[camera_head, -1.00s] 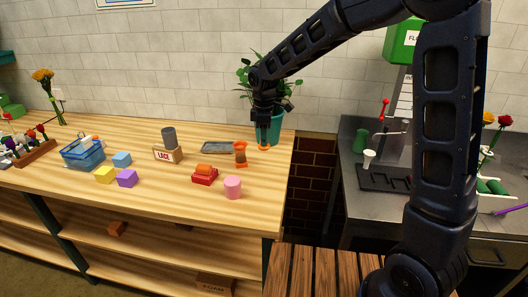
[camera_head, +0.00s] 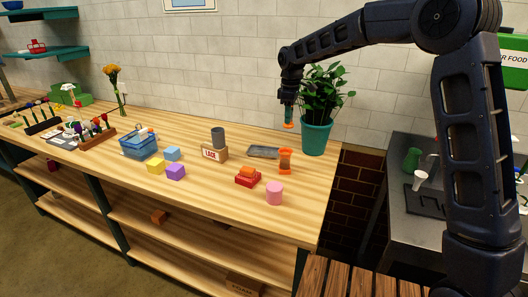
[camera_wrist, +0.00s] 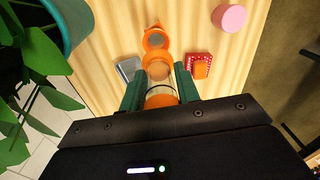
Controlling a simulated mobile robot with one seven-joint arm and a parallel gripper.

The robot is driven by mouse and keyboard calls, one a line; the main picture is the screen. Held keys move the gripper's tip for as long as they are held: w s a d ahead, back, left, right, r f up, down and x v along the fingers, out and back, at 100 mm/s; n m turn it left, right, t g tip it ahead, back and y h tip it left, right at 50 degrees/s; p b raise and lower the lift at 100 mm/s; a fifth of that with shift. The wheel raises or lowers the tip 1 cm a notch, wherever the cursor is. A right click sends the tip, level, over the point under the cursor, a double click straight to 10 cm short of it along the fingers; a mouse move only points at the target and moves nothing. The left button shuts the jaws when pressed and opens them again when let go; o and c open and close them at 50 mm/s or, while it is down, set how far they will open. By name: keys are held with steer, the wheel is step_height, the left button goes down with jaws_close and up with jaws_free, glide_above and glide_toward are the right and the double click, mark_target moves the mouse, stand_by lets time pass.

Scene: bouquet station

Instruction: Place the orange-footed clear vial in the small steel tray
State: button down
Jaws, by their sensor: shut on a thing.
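My gripper (camera_head: 288,106) is shut on the orange-footed clear vial, whose orange foot (camera_head: 289,125) points down in the head view. It holds the vial upright above the back of the wooden counter, left of the potted plant. In the wrist view the vial (camera_wrist: 158,73) sits between my two green fingers, with orange showing at it. The small steel tray (camera_head: 263,152) lies flat on the counter, below and left of my gripper. It shows in the wrist view (camera_wrist: 128,70), partly hidden by a finger. The tray looks empty.
An orange hourglass-shaped thing (camera_head: 285,161) stands just right of the tray. The plant pot (camera_head: 316,135) is close right of my gripper. A red block (camera_head: 248,178), pink cylinder (camera_head: 274,194) and LAGE-labelled box (camera_head: 214,153) are nearby.

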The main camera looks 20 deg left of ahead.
steer(key=w+a+f+m, duration=0.1)
steer(key=w+a, duration=0.9)
steer(key=a, duration=0.2)
glide_above(269, 154)
step_height(269, 154, down, 20)
steer(key=shift+s+f, duration=0.1)
steer(key=shift+f, duration=0.1)
steer(key=shift+d+f, duration=0.1)
steer(key=shift+f, duration=0.05)
steer(key=c, duration=1)
jaws_free()
steer(key=r, duration=1.2)
steer(key=shift+w+r, duration=0.15)
steer(key=shift+w, duration=0.15)
